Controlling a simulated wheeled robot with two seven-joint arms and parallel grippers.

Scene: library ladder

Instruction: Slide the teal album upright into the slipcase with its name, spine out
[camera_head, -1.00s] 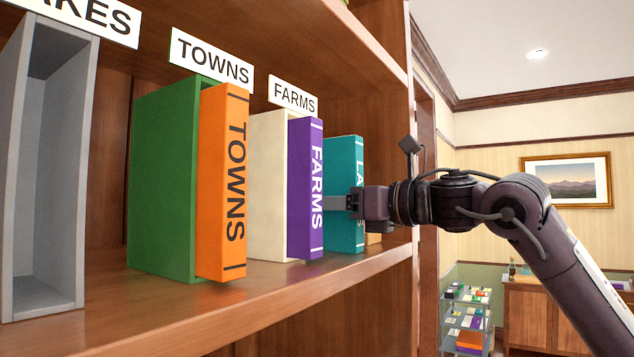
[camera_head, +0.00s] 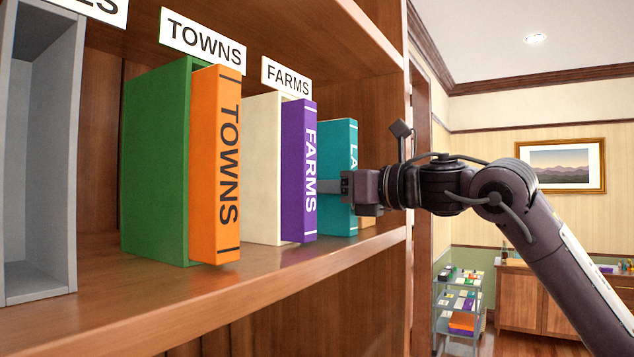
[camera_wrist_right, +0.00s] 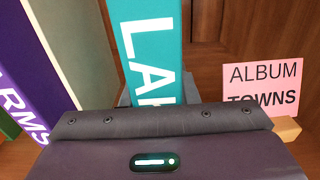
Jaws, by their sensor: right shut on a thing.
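The teal album (camera_head: 337,150) stands upright on the shelf at the right, its spine beginning "LA" facing out. It also shows in the right wrist view (camera_wrist_right: 150,45). My right gripper (camera_head: 333,187) is shut on the teal album low on its spine side; the fingers partly hide the lettering. The grey slipcase (camera_head: 60,170) stands at the far left, its open front facing out and its inside empty. The label above it (camera_head: 100,8) is cut off by the picture edge, with only its last letters showing. My left gripper is out of view.
Between them stand a green slipcase (camera_head: 155,165) with the protruding orange TOWNS album (camera_head: 215,165), and a cream slipcase (camera_head: 262,170) with the purple FARMS album (camera_head: 298,170). A pink card (camera_wrist_right: 262,88) reading "ALBUM TOWNS" stands beside the teal album. The shelf's front strip (camera_head: 150,300) is clear.

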